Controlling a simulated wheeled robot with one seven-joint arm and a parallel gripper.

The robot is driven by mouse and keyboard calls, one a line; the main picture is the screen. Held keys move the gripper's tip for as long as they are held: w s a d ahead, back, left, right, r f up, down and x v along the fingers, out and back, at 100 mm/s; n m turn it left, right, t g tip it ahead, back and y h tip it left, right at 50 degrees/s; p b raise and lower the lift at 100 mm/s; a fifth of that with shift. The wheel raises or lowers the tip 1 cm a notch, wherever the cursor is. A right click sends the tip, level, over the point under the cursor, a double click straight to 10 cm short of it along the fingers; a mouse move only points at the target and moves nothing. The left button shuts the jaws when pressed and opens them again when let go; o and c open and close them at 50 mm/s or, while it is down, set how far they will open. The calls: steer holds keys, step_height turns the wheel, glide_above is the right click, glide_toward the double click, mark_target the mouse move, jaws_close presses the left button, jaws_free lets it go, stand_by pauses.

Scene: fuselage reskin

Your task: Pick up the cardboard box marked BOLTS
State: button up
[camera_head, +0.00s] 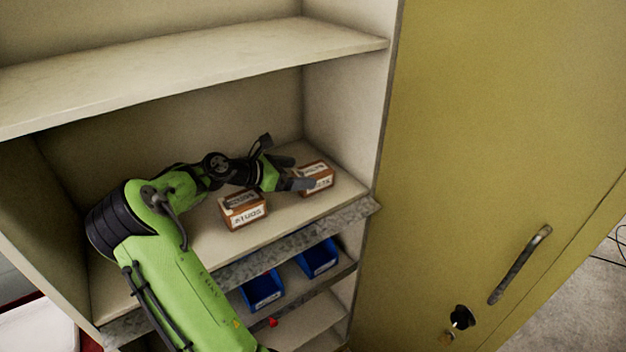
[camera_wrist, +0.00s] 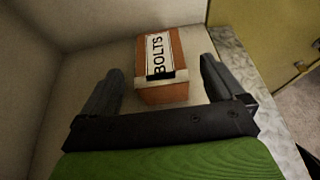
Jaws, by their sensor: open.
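The cardboard box marked BOLTS (camera_wrist: 160,66) is a small brown-orange box with a white label. In the wrist view it sits on the shelf between and slightly ahead of my open fingers, with space on both sides. In the head view it is the right-hand box (camera_head: 317,178), partly covered by my gripper. My gripper (camera_head: 290,178) reaches in from the left over the shelf, open and empty. In the wrist view its two dark fingers (camera_wrist: 160,88) stand either side of the box. I cannot tell how high they are above the shelf.
A second brown box (camera_head: 243,209), apparently labelled STUDS, stands on the same shelf, left of the BOLTS box. Another shelf (camera_head: 200,70) lies above, and the cabinet's side wall is close on the right. Blue bins (camera_head: 262,291) sit below. A yellow door (camera_head: 490,120) stands at right.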

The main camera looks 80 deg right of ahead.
mark_target(308, 171)
steer(key=x, duration=0.6)
steer(key=shift+w+a+r, duration=0.1)
steer(key=shift+a, duration=0.1)
steer(key=shift+c, duration=1)
steer(key=shift+d, duration=0.1)
steer(key=c, duration=1.2)
